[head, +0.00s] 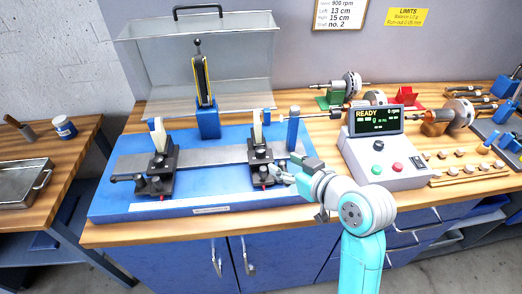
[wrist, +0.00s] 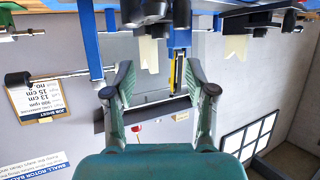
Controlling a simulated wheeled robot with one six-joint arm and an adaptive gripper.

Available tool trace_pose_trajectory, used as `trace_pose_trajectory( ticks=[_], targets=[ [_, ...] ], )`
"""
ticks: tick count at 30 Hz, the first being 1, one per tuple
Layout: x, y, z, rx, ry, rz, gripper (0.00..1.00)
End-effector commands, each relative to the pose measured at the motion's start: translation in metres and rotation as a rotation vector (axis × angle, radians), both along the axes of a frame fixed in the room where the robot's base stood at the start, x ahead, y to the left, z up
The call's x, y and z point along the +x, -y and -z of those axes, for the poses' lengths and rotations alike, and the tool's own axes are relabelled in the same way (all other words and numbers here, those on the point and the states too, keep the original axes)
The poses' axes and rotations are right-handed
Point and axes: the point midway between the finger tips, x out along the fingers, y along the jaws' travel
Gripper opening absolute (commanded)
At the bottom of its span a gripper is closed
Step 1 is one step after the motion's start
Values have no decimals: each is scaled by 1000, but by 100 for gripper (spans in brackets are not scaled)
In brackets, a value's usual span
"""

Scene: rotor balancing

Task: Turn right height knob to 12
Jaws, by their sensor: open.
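The right bearing support (head: 262,158), dark with a pale upright, stands on the grey rail of the blue balancing bench (head: 120,205). Dark knobs show low on its front, close to my gripper; I cannot tell for sure which is the height knob, and no scale reading is legible. My gripper (head: 283,174) is just to the right of this support, at its front. In the wrist view my gripper (wrist: 160,80) has its two green fingers spread wide with nothing between them. That view appears upside down, with dark parts of the machine (wrist: 145,12) along its top edge.
The left support (head: 158,165) stands farther left on the rail. A clear raised guard (head: 245,65) is behind. A console (head: 385,155) reading READY, with green and red buttons, stands right of my arm. A blue post (head: 293,130) with a rod rises behind my gripper.

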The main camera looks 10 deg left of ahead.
Motion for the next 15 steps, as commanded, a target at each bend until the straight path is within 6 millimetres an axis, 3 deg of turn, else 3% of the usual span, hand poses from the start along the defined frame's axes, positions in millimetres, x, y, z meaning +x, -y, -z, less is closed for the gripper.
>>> trace_pose_trajectory(
  ticks=[7,15],
  targets=[
    [13,-13,5,-3,-1,-7,56],
    [46,-43,24,-3,-2,-6,56]
  ],
)
